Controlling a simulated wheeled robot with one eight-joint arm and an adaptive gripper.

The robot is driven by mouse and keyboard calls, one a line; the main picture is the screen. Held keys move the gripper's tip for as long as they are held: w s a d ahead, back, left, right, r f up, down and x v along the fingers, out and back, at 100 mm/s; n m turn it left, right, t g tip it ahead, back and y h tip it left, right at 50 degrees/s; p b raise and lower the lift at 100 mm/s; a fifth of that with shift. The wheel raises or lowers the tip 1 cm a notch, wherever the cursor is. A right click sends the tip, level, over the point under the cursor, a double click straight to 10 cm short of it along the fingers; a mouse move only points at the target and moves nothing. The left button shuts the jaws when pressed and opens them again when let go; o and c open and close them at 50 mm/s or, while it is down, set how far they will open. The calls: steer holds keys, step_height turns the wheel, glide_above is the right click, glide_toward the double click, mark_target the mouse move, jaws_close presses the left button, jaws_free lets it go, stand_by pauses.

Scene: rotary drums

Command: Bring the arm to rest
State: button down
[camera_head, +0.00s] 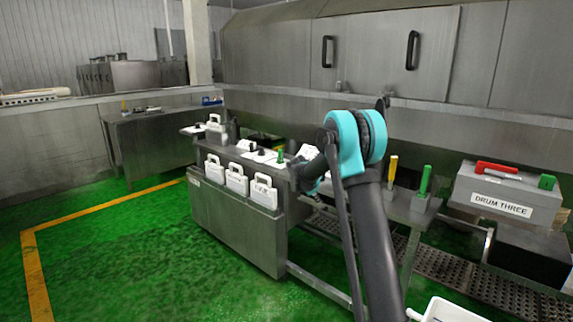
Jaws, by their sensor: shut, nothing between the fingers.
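My arm (378,235) rises from the bottom of the view, right of centre, to a teal elbow joint (351,145). Beyond the elbow the arm folds away, and much of it is hidden behind the joint. My gripper (303,172) shows small and dark just left of the elbow, by the right end of the steel cabinet (238,222). It is shut and empty. The picture is too small to tell how far it is from the cabinet top.
White jugs (236,179) hang on the cabinet front. Green (425,181) and yellow (393,168) handles stand on a bench right of my arm. A box labelled DRUM THREE (502,205) with a red handle (497,167) is farther right. Green floor (120,255) is clear at left.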

steer(key=s+d+r+m+y, duration=0.1)
steer(key=s+d+r+m, duration=0.15)
steer(key=s, duration=0.45)
steer(key=s+d+r+m, duration=0.1)
steer(key=s+d+m, duration=0.1)
steer(key=s+m, duration=0.35)
steer(key=s+f+m+y, duration=0.1)
steer(key=s+m, duration=0.3)
steer(key=s, duration=0.9)
steer(key=s+f+m+g+y, duration=0.1)
steer(key=s+f+m, duration=0.3)
steer(key=s, duration=0.9)
steer(key=s+f+m+y, duration=0.1)
steer(key=s+m, duration=0.3)
steer(key=s, duration=0.9)
steer(key=shift+d+f+m+y, duration=0.3)
steer(key=shift+f+y, duration=0.1)
steer(key=shift+f, duration=0.3)
steer(key=shift+w, duration=0.1)
